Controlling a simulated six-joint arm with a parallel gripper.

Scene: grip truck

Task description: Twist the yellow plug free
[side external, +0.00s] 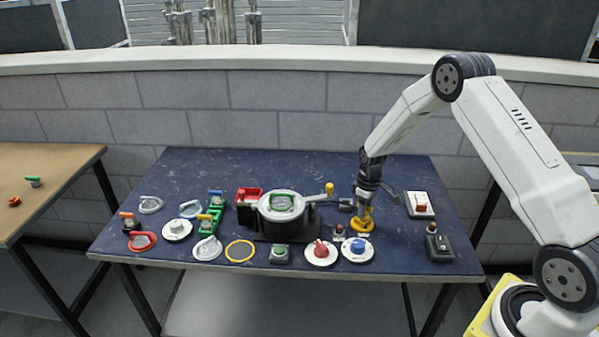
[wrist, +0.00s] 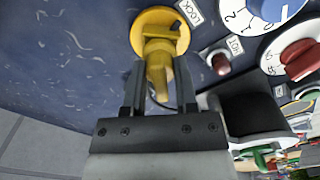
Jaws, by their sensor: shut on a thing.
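The yellow plug (wrist: 160,50) fills the upper middle of the wrist view, with a round flange and a raised grip. In the side external view the yellow plug (side external: 361,226) is on the blue table right of the pot. My gripper (wrist: 160,82) has its two dark fingers on either side of the plug's grip and is shut on it. My gripper (side external: 367,208) points down at the plug in the side external view. A LOCK label (wrist: 189,11) is beside the flange. Whether the plug is seated or loose cannot be told.
A blue dial (side external: 358,246) and a red dial (side external: 321,252) are close in front of the plug. A pot (side external: 283,214) with a long handle stands to the left. A red-button box (side external: 420,205) and a dark switch box (side external: 438,246) are to the right. The table's back is clear.

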